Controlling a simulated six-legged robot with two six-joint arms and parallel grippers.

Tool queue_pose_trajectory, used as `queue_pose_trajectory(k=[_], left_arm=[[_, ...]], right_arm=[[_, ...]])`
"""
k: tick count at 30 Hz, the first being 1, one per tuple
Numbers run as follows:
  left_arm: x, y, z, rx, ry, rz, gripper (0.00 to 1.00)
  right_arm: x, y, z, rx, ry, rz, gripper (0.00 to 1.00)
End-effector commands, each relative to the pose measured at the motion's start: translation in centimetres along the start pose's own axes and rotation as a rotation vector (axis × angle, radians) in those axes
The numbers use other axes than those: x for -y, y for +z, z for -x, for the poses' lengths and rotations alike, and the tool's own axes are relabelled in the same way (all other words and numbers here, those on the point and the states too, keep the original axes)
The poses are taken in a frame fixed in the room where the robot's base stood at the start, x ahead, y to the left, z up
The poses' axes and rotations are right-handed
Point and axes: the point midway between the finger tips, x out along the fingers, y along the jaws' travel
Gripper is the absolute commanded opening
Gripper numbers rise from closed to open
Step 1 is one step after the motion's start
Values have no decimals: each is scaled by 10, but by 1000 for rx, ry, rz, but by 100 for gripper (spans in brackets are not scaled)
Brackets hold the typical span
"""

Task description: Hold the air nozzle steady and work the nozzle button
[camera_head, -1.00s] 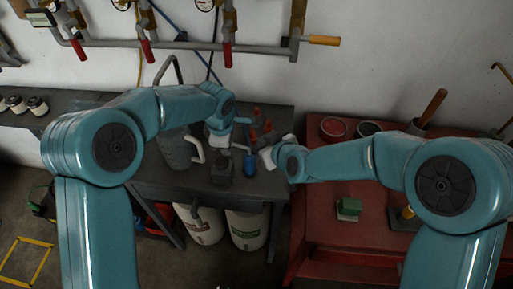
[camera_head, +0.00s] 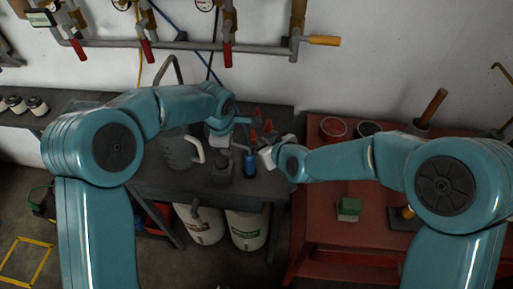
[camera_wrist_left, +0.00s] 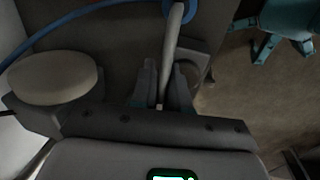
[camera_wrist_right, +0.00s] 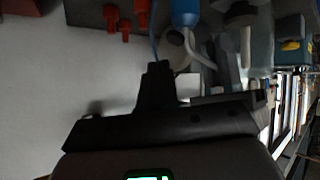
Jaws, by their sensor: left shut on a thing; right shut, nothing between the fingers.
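In the left wrist view my left gripper (camera_wrist_left: 163,90) is shut on a slim pale rod, which looks like the air nozzle (camera_wrist_left: 171,45). A blue hose (camera_wrist_left: 95,10) curves in beside its far end. In the head view my left gripper (camera_head: 224,150) is over the dark bench, its fingertips hard to make out. My right gripper (camera_wrist_right: 154,78) is shut and empty. In the head view it (camera_head: 262,151) is just right of the left one, close to a blue cylinder (camera_head: 250,164). A pale bent tube (camera_wrist_right: 200,48) lies beyond it. I cannot make out the nozzle button.
Red upright pieces (camera_head: 268,126) stand behind the grippers. Pipes with red handles (camera_head: 227,55) line the wall.

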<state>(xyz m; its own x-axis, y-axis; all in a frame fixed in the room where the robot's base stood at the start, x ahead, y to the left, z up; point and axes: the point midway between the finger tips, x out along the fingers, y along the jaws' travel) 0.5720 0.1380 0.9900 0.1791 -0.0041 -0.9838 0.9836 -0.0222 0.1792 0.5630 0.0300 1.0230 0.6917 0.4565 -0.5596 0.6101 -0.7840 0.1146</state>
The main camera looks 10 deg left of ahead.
Motion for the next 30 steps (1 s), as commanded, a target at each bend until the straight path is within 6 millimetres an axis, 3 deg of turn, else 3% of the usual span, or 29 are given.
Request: queue_pose_trajectory(k=[30], left_arm=[[0, 0, 0, 0, 0, 0, 0]], right_arm=[[4, 4, -6, 0, 0, 0, 0]])
